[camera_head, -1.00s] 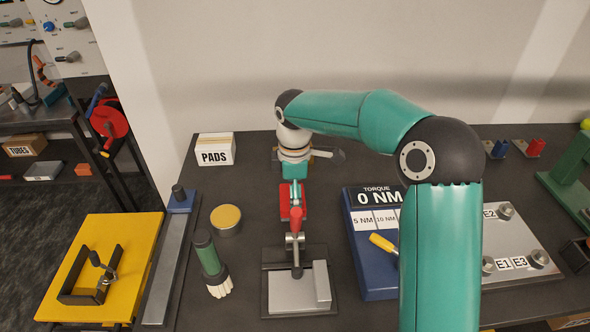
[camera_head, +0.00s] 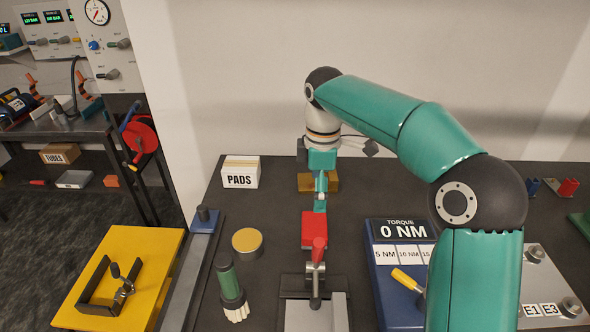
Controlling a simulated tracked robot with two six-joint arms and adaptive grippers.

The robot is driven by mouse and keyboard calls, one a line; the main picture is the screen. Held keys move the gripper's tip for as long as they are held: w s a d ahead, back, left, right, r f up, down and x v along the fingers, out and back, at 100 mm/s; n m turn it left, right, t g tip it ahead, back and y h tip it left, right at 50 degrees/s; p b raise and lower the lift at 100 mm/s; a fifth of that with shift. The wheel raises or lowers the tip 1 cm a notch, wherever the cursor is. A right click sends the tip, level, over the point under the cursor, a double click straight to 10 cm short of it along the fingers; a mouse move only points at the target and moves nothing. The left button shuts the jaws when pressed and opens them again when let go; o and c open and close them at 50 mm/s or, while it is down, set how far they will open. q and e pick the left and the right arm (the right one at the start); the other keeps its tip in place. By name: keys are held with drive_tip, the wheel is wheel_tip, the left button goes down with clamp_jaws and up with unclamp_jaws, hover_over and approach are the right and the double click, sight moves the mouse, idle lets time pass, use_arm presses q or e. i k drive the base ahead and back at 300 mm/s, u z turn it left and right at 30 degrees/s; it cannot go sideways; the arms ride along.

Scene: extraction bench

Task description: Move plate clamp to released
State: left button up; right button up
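A toggle-type clamp with a red handle (camera_head: 314,230) and a grey metal arm (camera_head: 315,285) stands on the bench at the centre. Its arm reaches forward over a grey plate (camera_head: 331,318), which is cut off by the bottom edge. I take this to be the plate clamp. My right gripper (camera_head: 320,208) is just behind the red handle, seen from above and end on. I cannot tell if it touches the handle or how far its fingers are apart. My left gripper is not in view.
A PADS box (camera_head: 240,172), a round yellow-topped tin (camera_head: 247,242) and a green-handled brush (camera_head: 229,284) stand left of the clamp. A blue TORQUE board (camera_head: 391,262) is close on the right. A yellow board (camera_head: 147,245) with a black clamp frame lies far left.

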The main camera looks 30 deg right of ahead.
sight(316, 267)
drive_tip(key=k, duration=1.5)
